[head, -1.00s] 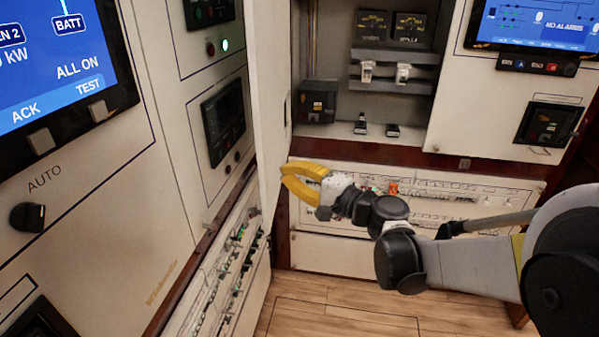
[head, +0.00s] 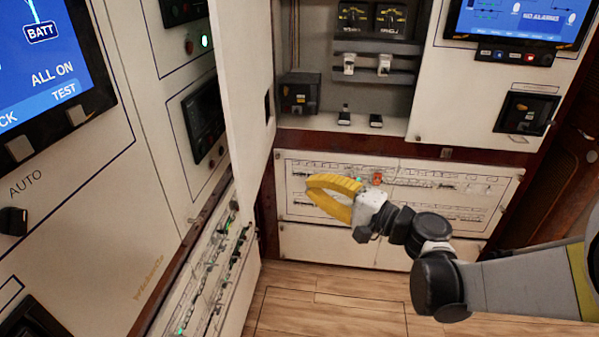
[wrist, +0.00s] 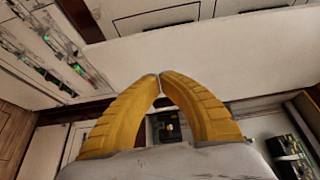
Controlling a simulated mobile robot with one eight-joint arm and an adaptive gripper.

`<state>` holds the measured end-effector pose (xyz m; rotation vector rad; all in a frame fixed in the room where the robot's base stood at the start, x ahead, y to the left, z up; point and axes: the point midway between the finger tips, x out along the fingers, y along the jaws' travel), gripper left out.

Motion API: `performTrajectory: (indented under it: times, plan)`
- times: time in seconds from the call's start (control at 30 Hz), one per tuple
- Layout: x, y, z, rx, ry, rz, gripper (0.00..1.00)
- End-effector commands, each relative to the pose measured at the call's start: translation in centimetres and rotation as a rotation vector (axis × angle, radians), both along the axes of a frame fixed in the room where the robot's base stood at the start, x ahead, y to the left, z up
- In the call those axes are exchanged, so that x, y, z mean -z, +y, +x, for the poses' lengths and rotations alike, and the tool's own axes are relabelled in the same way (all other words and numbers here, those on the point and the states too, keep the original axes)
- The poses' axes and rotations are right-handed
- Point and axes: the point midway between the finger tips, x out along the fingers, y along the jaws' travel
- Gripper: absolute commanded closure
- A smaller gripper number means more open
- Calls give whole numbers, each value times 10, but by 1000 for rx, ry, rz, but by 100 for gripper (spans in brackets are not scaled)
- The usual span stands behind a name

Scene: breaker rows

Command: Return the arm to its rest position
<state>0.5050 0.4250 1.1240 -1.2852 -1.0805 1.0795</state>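My gripper (head: 312,190) has yellow curved fingers and is in front of the lower breaker panel in the head view. In the wrist view the fingertips (wrist: 160,77) meet, with nothing visible between them. My grey and black arm reaches in from the right of the head view, held out at about the height of the breaker panel. The gripper appears apart from the panels, though the exact gap is hard to judge.
An open white cabinet door (head: 240,80) stands left of the gripper. Behind it is an open compartment with breakers (head: 376,121). A breaker row panel (head: 430,195) lies behind the gripper, another (head: 215,262) at left. The wooden floor (head: 320,305) is clear.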

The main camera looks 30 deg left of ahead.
Motion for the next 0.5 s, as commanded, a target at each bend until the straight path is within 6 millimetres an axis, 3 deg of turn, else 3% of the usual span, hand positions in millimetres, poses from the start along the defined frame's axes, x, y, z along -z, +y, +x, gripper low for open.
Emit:
performTrajectory:
  times: [0.33,0.43,0.5]
  plan:
    - [-1,-16,-3,14,-18,-44,100]
    - [-3,-38,-5,48,-57,-149,100]
    - [-3,-63,-8,83,-96,-262,100]
